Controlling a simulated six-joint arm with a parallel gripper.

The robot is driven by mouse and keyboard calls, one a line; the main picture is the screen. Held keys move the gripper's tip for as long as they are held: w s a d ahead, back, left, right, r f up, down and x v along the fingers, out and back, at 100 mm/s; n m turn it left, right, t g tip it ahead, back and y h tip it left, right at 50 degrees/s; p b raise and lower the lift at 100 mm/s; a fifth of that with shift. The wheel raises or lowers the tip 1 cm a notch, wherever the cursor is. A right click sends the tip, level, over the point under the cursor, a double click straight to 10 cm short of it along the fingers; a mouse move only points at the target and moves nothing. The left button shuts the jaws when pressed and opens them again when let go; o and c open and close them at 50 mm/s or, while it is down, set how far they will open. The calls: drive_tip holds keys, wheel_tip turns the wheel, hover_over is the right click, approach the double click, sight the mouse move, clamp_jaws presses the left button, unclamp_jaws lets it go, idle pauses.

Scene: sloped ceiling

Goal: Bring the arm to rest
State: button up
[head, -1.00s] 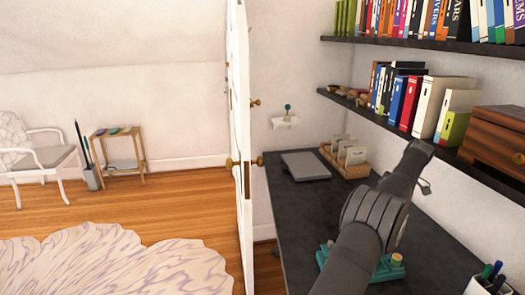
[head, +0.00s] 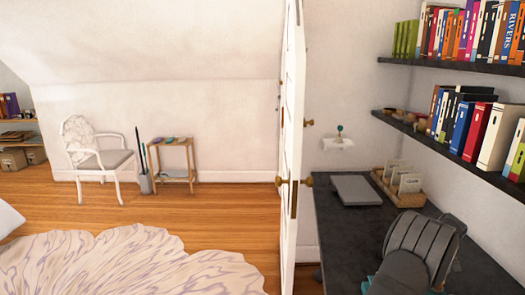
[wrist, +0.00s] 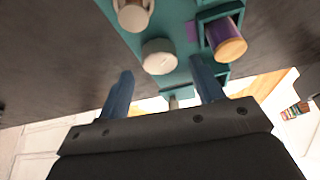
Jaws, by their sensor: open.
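My gripper (wrist: 162,92) shows in the wrist view with its two blue fingers spread apart and nothing between them. Beyond the fingertips is a teal holder (wrist: 178,22) on the dark desk, with a purple cylinder with a wooden end (wrist: 226,42), a round pale knob (wrist: 159,56) and another pale round piece (wrist: 133,14). I cannot tell how far the fingertips are from the holder. In the head view my arm is folded low at the right, over the dark desk (head: 345,225); the gripper is out of that view.
Bookshelves (head: 460,75) hang above the desk on the right wall. A grey closed laptop-like slab (head: 351,190) and a wooden card tray (head: 400,185) lie on the desk. An open white door (head: 290,150) stands at the desk's left. A rug (head: 130,265) covers the floor beyond.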

drive_tip(key=shift+x, duration=1.2)
drive_tip(key=shift+r, duration=0.1)
drive_tip(key=v, duration=1.7)
drive_tip(key=x, duration=1.7)
drive_tip(key=shift+a+f, duration=0.1)
drive_tip(key=shift+f, duration=0.2)
drive_tip(key=shift+s+r+m+t, duration=0.1)
drive_tip(key=shift+r+m+t, duration=0.1)
drive_tip(key=shift+m, duration=0.3)
drive_tip(key=shift+s+r+m+t, duration=0.1)
drive_tip(key=shift+m+t, duration=0.1)
drive_tip(key=shift+m, duration=0.3)
drive_tip(key=m+t+h, duration=0.1)
drive_tip(key=m, duration=0.5)
drive_tip(key=shift+t+h, duration=0.4)
drive_tip(key=m+h, duration=0.1)
drive_tip(key=m, duration=0.3)
drive_tip(key=shift+a+t, duration=0.15)
drive_tip(key=shift+t, duration=0.25)
drive_tip(key=m+h, duration=0.2)
drive_tip(key=m, duration=0.3)
drive_tip(key=shift+a, duration=0.1)
